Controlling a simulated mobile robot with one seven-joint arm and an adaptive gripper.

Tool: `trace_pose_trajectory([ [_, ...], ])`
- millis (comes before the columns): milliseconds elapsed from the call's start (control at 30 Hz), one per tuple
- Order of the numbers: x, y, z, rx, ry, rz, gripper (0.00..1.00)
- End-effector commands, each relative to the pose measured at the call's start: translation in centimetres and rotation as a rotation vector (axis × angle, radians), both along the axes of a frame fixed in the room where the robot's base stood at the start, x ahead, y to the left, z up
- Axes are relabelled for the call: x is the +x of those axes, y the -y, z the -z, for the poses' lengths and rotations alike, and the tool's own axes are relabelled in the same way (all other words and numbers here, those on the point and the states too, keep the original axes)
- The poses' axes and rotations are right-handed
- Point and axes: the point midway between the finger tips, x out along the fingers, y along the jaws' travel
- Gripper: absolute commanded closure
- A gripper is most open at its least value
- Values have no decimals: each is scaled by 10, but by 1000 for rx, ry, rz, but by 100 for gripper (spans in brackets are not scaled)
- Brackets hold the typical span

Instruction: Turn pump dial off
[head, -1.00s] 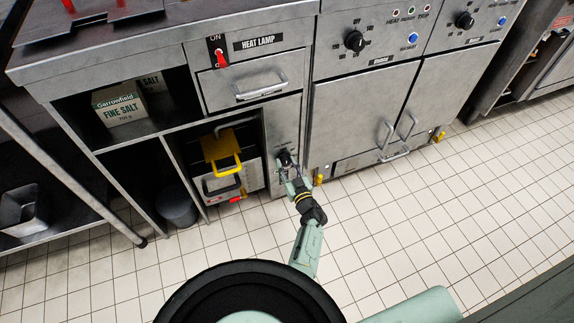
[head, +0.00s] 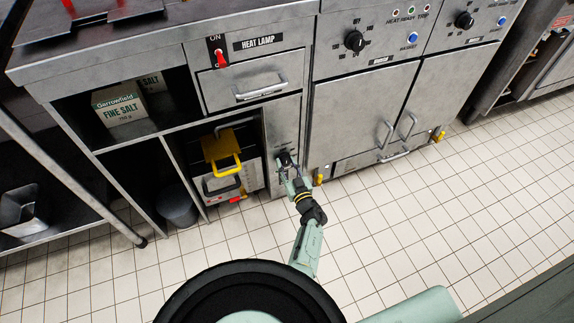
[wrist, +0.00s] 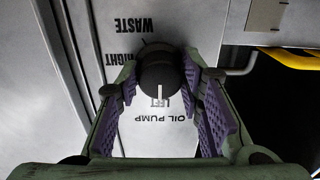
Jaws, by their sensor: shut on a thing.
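The pump dial is a round black knob (wrist: 160,72) on a grey panel marked OIL PUMP, seen upside down in the wrist view. Its white pointer line points down in that picture, at the word LEFT. WASTE and part of RIGHT also show around it. My gripper (wrist: 164,100) has its purple-padded fingers on both sides of the knob and is shut on it. In the head view the dial (head: 284,158) is small on the narrow panel beside the fryer bay, with my gripper (head: 291,176) against it, partly covering it.
A yellow handle (head: 226,165) and a red-tipped lever (head: 238,199) are in the open bay just left of the dial. The heat lamp switch (head: 220,58) and a drawer are above. Cabinet doors (head: 362,115) stand to the right. The tiled floor in front is clear.

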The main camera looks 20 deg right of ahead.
Motion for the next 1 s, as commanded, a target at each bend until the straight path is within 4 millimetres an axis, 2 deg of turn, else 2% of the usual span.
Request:
trace_pose_trajectory([
  [667,1,0,0,-1,0,-1,94],
  [700,1,0,0,-1,0,-1,63],
  [1000,0,0,0,-1,0,-1,45],
])
